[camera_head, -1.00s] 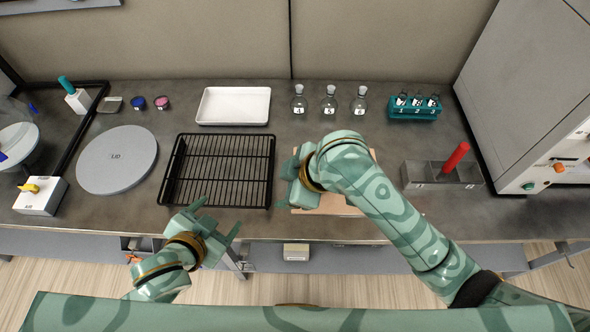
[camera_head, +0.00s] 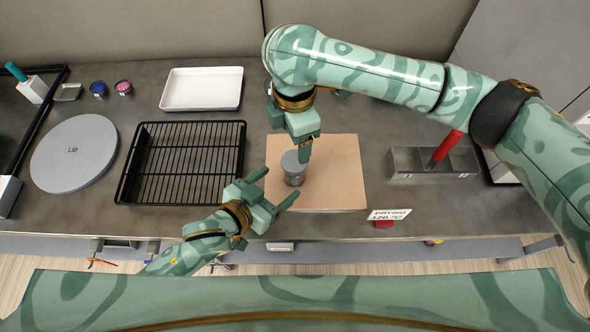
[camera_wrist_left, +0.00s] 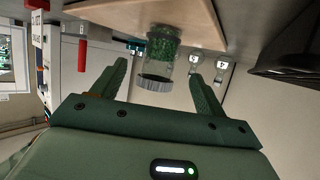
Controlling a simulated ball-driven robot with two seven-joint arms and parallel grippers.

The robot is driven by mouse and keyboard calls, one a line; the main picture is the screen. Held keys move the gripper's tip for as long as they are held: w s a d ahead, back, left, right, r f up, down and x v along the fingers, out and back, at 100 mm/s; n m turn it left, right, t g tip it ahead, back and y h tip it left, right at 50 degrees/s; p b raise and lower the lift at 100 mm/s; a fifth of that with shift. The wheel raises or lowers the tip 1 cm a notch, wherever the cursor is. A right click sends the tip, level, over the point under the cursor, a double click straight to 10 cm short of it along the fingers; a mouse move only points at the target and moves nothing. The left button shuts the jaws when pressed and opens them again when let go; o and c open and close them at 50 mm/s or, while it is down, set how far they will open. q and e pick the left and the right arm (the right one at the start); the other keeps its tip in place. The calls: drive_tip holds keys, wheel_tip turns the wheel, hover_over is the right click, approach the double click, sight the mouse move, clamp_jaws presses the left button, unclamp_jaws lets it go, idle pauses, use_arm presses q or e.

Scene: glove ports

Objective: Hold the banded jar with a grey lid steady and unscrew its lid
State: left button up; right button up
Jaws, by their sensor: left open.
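The jar (camera_head: 294,179) stands upright on a tan board, with its grey lid (camera_head: 291,161) on top. In the left wrist view it is clear glass with green contents (camera_wrist_left: 160,48), and its lid (camera_wrist_left: 154,83) shows too. I cannot make out a band. My left gripper (camera_head: 278,185) is open, its fingers pointing at the jar from the front left; the jar appears between the fingertips in the left wrist view, with gaps on both sides. My right gripper (camera_head: 304,148) points down just behind and right of the lid. Its far finger is hidden, and contact is unclear.
The tan board (camera_head: 335,175) has free room right of the jar. A black wire rack (camera_head: 183,163) and white tray (camera_head: 202,89) are left. A grey divided bin (camera_head: 405,163) with a red-handled item (camera_head: 447,146) and a small sign (camera_head: 388,214) are right.

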sight(287, 177)
use_arm(q)
drive_tip(key=x, duration=0.7)
drive_tip(key=shift+w+d+f, duration=0.15)
drive_tip(key=shift+w, duration=0.05)
